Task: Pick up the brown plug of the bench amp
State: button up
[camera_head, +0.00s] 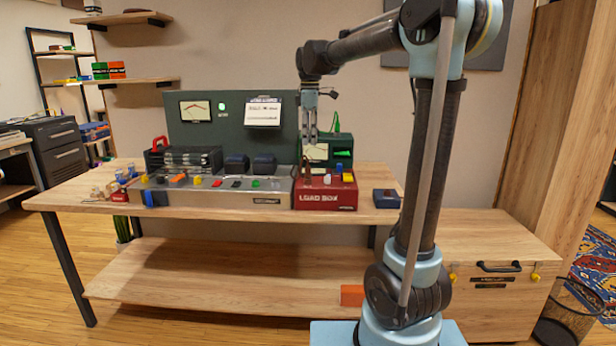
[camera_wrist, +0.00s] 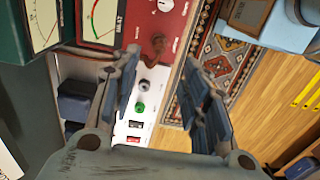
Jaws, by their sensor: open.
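The bench amp (camera_head: 220,201) is a long grey unit with coloured knobs and plugs on the wooden bench. It shows in part as a pale panel with a green knob in the wrist view (camera_wrist: 124,128). The red load box (camera_head: 325,197) stands at its right. A small brown plug (camera_wrist: 156,48) with a brown lead shows against the red box in the wrist view. A small brown piece on the box (camera_head: 308,176) in the head view may be the same plug. My gripper (camera_head: 310,140) points down above the load box. Its fingers (camera_wrist: 160,62) are open, apart and empty, with the brown plug beyond the gap.
A dark green panel (camera_head: 180,130) with a meter and a clipped card (camera_head: 263,112) rises behind the amp. A green meter unit (camera_head: 340,143) stands behind the load box. A small dark blue box (camera_head: 387,198) lies to the right. The bench's front strip is clear.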

send_over(308, 168)
jog(key=f, duration=0.6)
jog(key=shift+w+d+f, duration=0.3)
jog(key=shift+f, duration=0.1)
jog(key=shift+a+f, duration=0.15)
jog(key=shift+f, duration=1.2)
jog(key=shift+a+f, duration=0.15)
jog(key=shift+f, duration=1.15)
grip_shut()
